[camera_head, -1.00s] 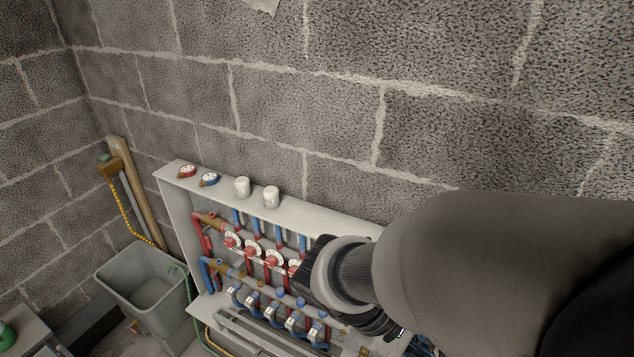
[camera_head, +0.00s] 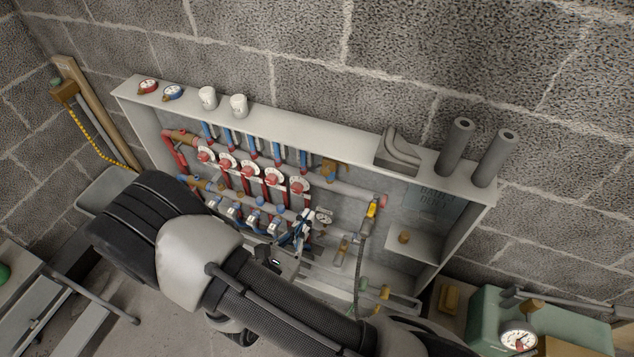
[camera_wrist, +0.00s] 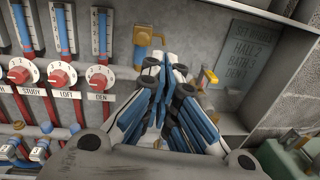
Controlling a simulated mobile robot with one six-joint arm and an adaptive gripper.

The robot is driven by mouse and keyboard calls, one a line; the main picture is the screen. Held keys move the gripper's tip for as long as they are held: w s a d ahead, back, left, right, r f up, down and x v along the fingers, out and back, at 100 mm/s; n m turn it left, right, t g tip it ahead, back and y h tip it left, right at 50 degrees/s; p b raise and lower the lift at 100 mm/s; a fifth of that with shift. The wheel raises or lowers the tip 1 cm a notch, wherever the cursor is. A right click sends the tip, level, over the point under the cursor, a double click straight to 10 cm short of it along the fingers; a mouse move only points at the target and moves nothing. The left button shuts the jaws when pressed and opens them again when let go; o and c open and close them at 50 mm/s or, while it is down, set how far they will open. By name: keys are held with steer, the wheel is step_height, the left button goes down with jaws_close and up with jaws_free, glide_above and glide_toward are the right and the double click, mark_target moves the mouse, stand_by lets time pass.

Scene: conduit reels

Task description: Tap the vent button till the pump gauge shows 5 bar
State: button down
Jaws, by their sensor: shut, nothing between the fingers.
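The pump gauge (camera_head: 518,338) is a round white dial at the bottom right of the head view, in front of a green pump housing (camera_head: 550,318). Its reading is too small to tell. A brass knob (camera_head: 530,308) sits just above the gauge; I cannot tell which part is the vent button. My gripper (camera_head: 304,228), with blue and white fingers, is shut and empty in front of the manifold cabinet, well left of the pump. In the wrist view the gripper (camera_wrist: 168,65) points at the cabinet. A green housing (camera_wrist: 285,160) shows at that view's lower right.
The cabinet (camera_head: 300,128) holds red dials (camera_head: 250,172) and blue and red pipes. A yellow-handled valve (camera_head: 372,208) with a hose hangs right of my gripper. Grey pipe pieces (camera_head: 455,145) stand on the cabinet top. A placard (camera_wrist: 245,45) is on its back panel.

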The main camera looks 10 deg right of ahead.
steer(key=shift+a+f+n+t+y, duration=0.65)
steer(key=shift+a+f+n, duration=0.25)
steer(key=shift+f, duration=0.15)
steer(key=b, duration=0.3)
glide_toward(325, 172)
steer(key=w+d+f, duration=0.2)
steer(key=w+d, duration=0.1)
steer(key=w, duration=0.1)
steer(key=shift+x, duration=0.95)
